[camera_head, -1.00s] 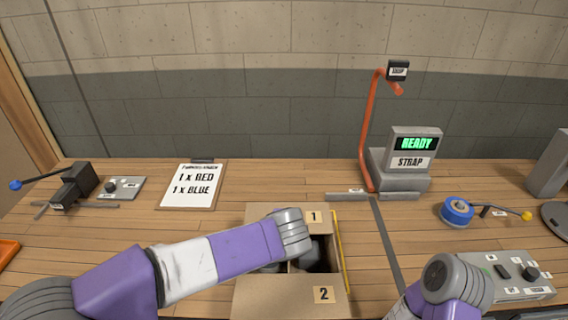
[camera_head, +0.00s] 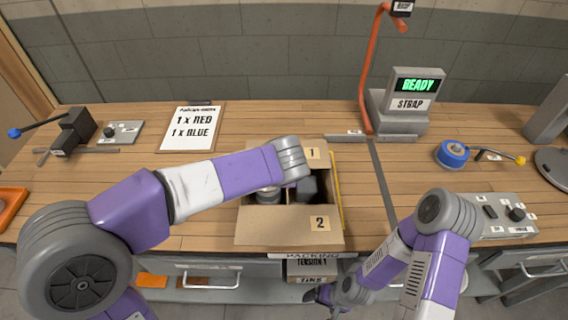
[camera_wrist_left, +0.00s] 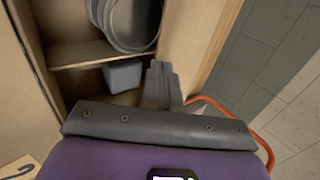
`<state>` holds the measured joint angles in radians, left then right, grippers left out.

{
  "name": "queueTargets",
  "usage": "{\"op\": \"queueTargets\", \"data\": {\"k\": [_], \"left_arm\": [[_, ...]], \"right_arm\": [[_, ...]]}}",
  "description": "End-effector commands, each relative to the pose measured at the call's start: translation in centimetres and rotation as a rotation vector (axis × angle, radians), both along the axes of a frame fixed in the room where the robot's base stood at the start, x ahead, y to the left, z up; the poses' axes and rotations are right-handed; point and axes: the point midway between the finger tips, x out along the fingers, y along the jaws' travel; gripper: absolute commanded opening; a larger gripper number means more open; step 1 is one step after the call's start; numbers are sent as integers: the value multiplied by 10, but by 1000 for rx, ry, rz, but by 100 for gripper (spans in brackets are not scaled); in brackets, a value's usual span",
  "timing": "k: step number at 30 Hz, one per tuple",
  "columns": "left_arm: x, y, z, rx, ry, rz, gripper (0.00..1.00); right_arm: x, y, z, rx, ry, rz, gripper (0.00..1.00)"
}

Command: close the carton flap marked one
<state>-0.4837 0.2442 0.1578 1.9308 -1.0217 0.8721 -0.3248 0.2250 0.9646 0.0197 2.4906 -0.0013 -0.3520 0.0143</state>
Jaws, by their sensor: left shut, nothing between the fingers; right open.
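The open carton (camera_head: 243,222) stands at the bench's front edge. Its flap marked 1 (camera_head: 313,153) is open at the back, partly hidden by my left wrist. Its flap marked 2 (camera_head: 290,231) is folded out at the front. A grey can (camera_head: 268,195) and a dark item (camera_head: 306,189) are inside, with a divider between. In the left wrist view, my left gripper (camera_wrist_left: 160,82) is shut and empty near a carton wall; the head view hides its fingers. My right gripper (camera_head: 324,294) is low, in front of the bench below the carton, and open.
An order board (camera_head: 190,130) lies left of the carton. The strap machine (camera_head: 403,101) with its red post (camera_head: 366,95) stands behind right. Blue tape (camera_head: 452,154) and a control panel (camera_head: 505,214) are at the right.

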Motion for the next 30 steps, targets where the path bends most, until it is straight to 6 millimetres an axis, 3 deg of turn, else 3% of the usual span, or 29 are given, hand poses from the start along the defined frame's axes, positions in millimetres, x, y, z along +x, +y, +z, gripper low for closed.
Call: {"op": "queueTargets", "data": {"k": [1, 5, 12, 18, 30], "left_arm": [[0, 0, 14, -2, -4, 0, 0], [-2, -2, 40, -4, -10, -3, 0], [-58, -8, 56, -5, -14, -8, 0], [-86, -10, 66, -6, -15, -7, 0], [-95, -11, 69, -5, -13, -6, 0]], "right_arm": [[0, 0, 11, 0, 0, 0, 93], [0, 0, 30, 0, 0, 0, 93], [0, 0, 31, 0, 0, 0, 93], [0, 0, 36, 0, 0, 0, 93], [0, 0, 36, 0, 0, 0, 93]]}}
